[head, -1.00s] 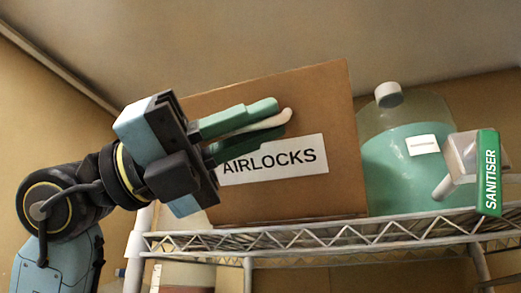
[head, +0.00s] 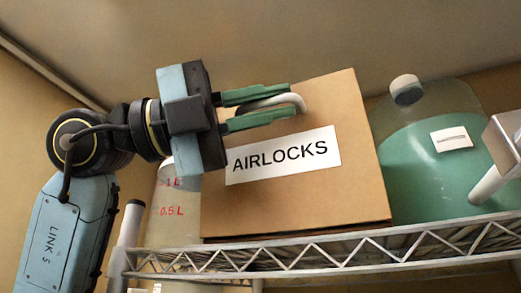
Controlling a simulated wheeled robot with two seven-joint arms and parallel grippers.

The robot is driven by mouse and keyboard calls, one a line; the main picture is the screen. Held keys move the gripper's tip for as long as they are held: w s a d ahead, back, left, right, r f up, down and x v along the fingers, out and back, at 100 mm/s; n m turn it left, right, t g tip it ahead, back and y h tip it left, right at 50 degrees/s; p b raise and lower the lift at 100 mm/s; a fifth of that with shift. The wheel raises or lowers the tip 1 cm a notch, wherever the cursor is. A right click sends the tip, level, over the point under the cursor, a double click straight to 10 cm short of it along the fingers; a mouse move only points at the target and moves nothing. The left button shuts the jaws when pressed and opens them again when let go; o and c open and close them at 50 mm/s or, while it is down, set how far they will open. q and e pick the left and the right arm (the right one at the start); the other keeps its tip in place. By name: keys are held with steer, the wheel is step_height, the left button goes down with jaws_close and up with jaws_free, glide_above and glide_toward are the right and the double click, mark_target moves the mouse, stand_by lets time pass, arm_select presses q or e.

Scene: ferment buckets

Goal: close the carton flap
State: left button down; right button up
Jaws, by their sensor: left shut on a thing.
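A brown cardboard carton (head: 300,195) with a white AIRLOCKS label (head: 285,155) stands on a wire shelf. Its broad front face is toward me. The fingers hide part of the handle, and the gripper body covers the carton's upper left edge. I cannot tell how far the flap stands open.
A large jug of green liquid (head: 430,165) with a grey cap stands close to the carton's right. A container with red volume marks (head: 172,215) stands left of the carton. The shelf edge (head: 330,247) runs below.

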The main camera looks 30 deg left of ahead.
arm_select(q)
steer(key=shift+r, duration=0.1)
arm_select(e)
steer(key=shift+w, duration=0.35)
arm_select(q)
steer(key=c, duration=1.7)
jaws_free()
steer(key=shift+o, duration=0.9)
steer(key=shift+d, duration=0.25)
steer(key=shift+a, duration=0.1)
